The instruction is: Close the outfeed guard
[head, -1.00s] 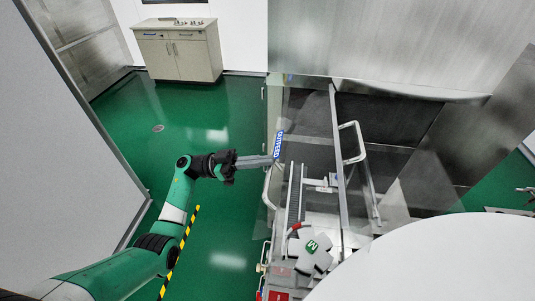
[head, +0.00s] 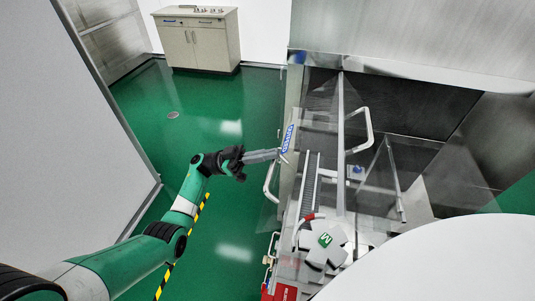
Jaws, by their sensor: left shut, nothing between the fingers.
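The rotary washer has clear guard panels around a conveyor. A blue label (head: 287,139), whose text I cannot read surely, sits at the left edge of the clear panelling, by a white handle (head: 270,181). Another clear panel with a metal edge bar carries a second white handle (head: 359,131) further right. I cannot tell for certain which panel is the outfeed guard or how far it stands open. My left gripper (head: 276,154) is shut and empty, its fingertips close to the blue label. Whether it touches the panel is unclear. My right gripper is out of view.
A narrow conveyor (head: 309,188) runs inside the panels, with a grey star-shaped part marked with a green M (head: 325,240) at its near end. A large white round surface (head: 440,260) fills the lower right. Green floor (head: 215,120) lies open at left, before a cabinet (head: 200,40).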

